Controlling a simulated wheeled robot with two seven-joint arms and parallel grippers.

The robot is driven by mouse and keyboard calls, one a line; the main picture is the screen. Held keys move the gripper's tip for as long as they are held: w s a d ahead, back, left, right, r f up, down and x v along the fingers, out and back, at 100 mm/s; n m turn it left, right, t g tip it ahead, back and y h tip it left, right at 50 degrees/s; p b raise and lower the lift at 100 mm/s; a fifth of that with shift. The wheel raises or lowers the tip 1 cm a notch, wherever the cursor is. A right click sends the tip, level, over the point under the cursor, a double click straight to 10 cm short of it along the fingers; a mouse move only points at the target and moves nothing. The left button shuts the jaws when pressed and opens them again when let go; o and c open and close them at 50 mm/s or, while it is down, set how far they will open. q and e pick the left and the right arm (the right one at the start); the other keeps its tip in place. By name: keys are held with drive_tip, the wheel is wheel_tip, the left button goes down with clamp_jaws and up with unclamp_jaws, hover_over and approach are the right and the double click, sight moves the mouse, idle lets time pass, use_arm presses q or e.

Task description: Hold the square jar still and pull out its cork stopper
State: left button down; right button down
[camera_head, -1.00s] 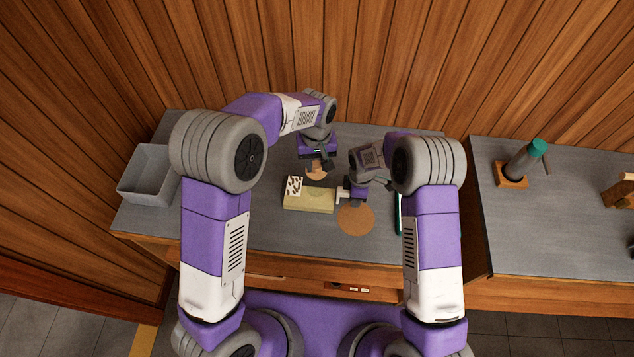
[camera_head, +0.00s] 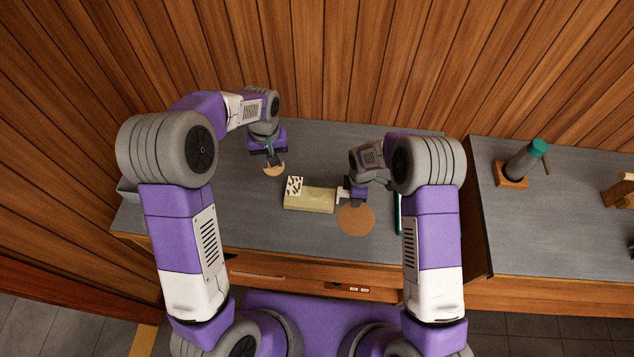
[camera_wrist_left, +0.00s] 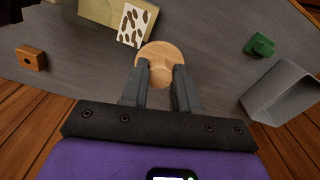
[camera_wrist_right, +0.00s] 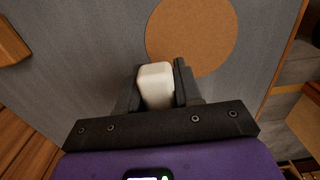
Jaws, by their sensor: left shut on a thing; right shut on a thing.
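The pale yellow square-sided body (camera_head: 310,202), which I take for the jar, sits mid-table with a white brown-spotted patch (camera_head: 295,186) at its left end. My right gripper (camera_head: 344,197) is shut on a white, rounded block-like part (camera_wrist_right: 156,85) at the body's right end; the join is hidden. My left gripper (camera_head: 268,159) is shut on the knob of a round tan stopper (camera_head: 274,171), back left of the yellow body and apart from it. In the left wrist view the stopper's disc (camera_wrist_left: 147,54) shows around the knob. I cannot see the jar's mouth.
A round cork mat (camera_head: 356,220) lies in front of my right gripper. A grey bin (camera_wrist_left: 290,85) and a small green object (camera_wrist_left: 261,45) are at the table's left. A wooden block (camera_wrist_left: 31,58) also stands on the table.

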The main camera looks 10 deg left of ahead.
idle(0.4)
drive_tip(key=c, duration=0.7)
unclamp_jaws()
wheel_tip(320, 180, up, 12)
